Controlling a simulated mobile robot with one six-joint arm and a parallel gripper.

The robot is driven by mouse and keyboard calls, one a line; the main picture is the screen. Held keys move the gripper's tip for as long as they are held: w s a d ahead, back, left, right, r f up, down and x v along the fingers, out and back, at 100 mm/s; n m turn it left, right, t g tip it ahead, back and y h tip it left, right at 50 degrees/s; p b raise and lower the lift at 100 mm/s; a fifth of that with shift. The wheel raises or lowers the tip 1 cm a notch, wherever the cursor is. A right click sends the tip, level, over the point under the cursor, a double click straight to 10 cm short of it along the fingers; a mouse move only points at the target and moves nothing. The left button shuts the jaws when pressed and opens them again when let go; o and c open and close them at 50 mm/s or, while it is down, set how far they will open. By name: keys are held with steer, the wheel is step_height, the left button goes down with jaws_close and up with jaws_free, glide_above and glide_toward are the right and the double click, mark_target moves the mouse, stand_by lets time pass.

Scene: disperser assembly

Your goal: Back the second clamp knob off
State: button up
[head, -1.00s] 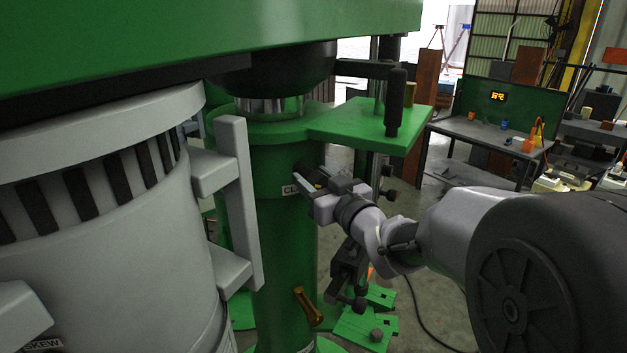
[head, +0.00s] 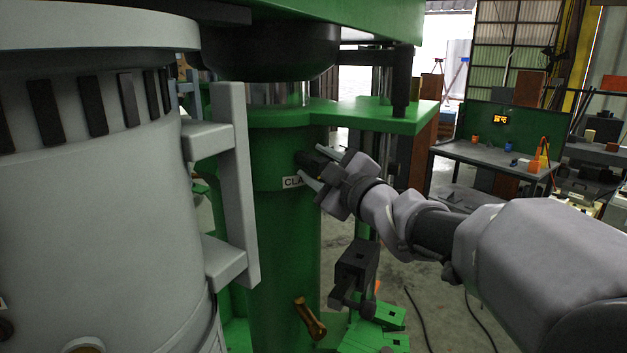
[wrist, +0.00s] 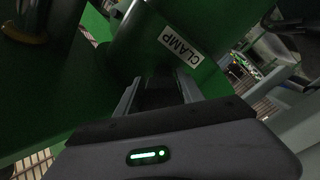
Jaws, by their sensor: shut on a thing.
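A dark clamp knob (head: 309,160) sticks out of the green column (head: 285,235), just above a white label (head: 293,182) whose text is partly covered. In the wrist view the label (wrist: 180,46) reads CLAMP. My gripper (head: 317,166) reaches in from the right, with one finger above and one below the knob. In the wrist view the dark knob (wrist: 160,88) lies between both fingers, and my gripper is shut on it. The knob's far end against the column is dark and hard to make out.
A grey slotted vessel (head: 100,190) with a bracket (head: 238,185) stands close left of the column. A green shelf (head: 385,118) overhangs my gripper. A brass handle (head: 310,318) juts out lower down. A workbench (head: 480,155) stands at the back right.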

steer(key=n+b, duration=0.1)
steer(key=n, duration=0.1)
steer(key=n+b, duration=0.3)
steer(key=n, duration=0.1)
steer(key=shift+a+f+n, duration=0.1)
steer(key=shift+f+n, duration=0.2)
steer(key=shift+f, duration=0.05)
steer(key=shift+o, duration=0.2)
steer(key=n+b, duration=0.2)
steer(key=n, duration=0.1)
steer(key=shift+y, duration=0.3)
steer(key=shift+a+r+n+b, duration=0.1)
steer(key=shift+n+b, duration=0.35)
steer(key=shift+n, duration=0.95)
steer(key=shift+r, duration=0.1)
steer(key=o, duration=1.3)
steer(key=shift+s+r, duration=0.1)
